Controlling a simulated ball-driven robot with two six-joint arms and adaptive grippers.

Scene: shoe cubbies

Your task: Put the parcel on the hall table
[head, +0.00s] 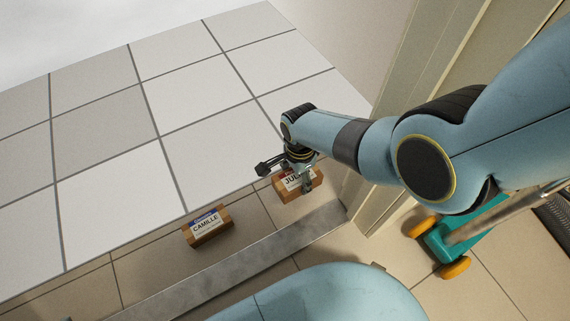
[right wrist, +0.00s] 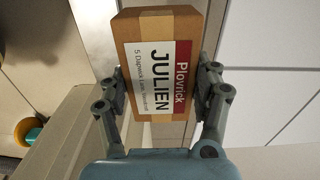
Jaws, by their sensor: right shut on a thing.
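A brown cardboard parcel (head: 312,182) with a white and red label reading JULIEN is in the middle of the head view. It fills the upper middle of the right wrist view (right wrist: 128,25), where its label also reads Plovrick. My right gripper (head: 297,180) is shut on it, with one finger on each side, as the right wrist view (right wrist: 160,88) shows. I cannot tell how high the parcel is above the floor. My left gripper is not in view. No hall table shows in either view.
A second brown parcel (head: 209,236), labelled CAMILLE, lies on the beige tiles to the left. A grey metal strip (head: 240,262) crosses the floor below it. A door frame (head: 400,130) stands at right, near a teal thing with orange wheels (head: 440,245). Large white tiles are clear at upper left.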

